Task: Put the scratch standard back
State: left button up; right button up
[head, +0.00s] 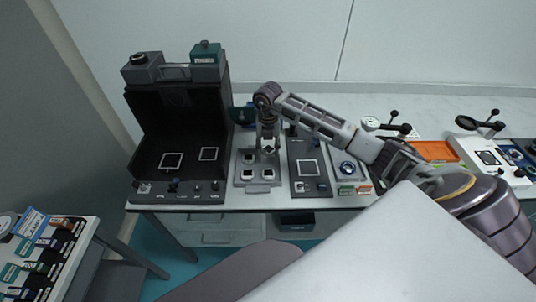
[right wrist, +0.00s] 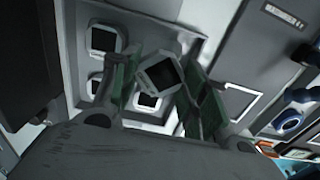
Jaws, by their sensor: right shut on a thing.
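A small square tile with a white frame and dark centre, apparently the scratch standard (right wrist: 160,72), is between the green-padded fingers of my right gripper (right wrist: 163,88) in the right wrist view. The gripper is shut on it. The tile looks turned relative to the tray below; its height above it is hard to tell. In the head view my right gripper (head: 268,143) points down over the back right part of the grey tray (head: 258,184). Three similar tiles sit in the tray, one of them the front left tile (head: 247,174). My left gripper is not in view.
A black open-fronted booth (head: 178,115) stands left of the tray. A dark panel with a white square outline (head: 308,167) lies close on its right, then a plate with a blue ring (head: 347,168). An orange tray (head: 437,151) is farther right. The table's front edge is near.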

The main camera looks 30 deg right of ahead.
aim_at(268, 149)
jog(key=shift+f, duration=0.65)
notch_tip(268, 149, down, 2)
jog(key=shift+f, duration=0.2)
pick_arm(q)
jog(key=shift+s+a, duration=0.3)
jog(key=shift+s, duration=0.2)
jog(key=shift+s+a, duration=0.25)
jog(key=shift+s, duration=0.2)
pick_arm(e)
jog(key=shift+f, duration=0.1)
